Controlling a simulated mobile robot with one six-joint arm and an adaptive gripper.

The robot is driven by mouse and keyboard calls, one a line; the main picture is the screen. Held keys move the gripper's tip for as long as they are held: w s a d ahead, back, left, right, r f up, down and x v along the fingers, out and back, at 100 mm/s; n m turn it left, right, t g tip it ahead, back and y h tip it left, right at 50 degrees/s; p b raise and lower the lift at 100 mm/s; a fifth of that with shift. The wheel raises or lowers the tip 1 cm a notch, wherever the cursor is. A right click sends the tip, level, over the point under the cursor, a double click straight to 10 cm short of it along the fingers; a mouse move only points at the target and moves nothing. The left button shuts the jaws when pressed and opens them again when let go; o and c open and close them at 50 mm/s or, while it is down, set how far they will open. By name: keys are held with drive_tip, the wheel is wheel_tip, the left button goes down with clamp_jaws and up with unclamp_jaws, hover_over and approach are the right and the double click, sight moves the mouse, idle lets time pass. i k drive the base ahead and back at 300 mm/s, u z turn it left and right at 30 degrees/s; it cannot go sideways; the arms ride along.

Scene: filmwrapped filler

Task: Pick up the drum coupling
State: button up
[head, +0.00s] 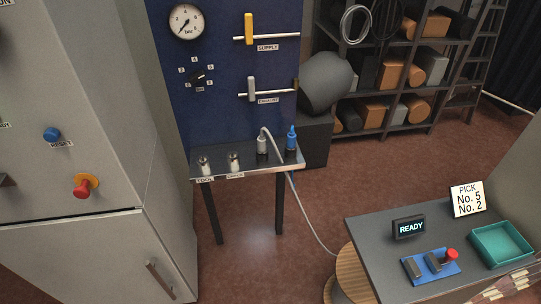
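The small dark bench (222,158) stands below the blue panel. At its right end are two upright couplings: a grey one (262,146) with a pale hose looping from its top, and a blue-topped one (291,140) beside it. Two pale fittings, left (205,165) and right (234,162), stand at the left behind small labels; the left label appears to read TOOL, the right one is hard to read. My gripper is not in view.
The blue panel (222,110) carries a gauge, a dial and yellow and grey levers. A grey cabinet (110,250) stands at left. At right, a table (375,235) holds a READY display (409,228), a pick sign and a teal tray (500,262). Open floor lies between.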

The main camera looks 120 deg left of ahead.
sight(261, 149)
drive_tip(key=u, duration=0.05)
drive_tip(key=i, duration=0.5)
drive_tip(key=u, duration=5.65)
drive_tip(key=i, duration=0.2)
drive_tip(key=z, duration=2.1)
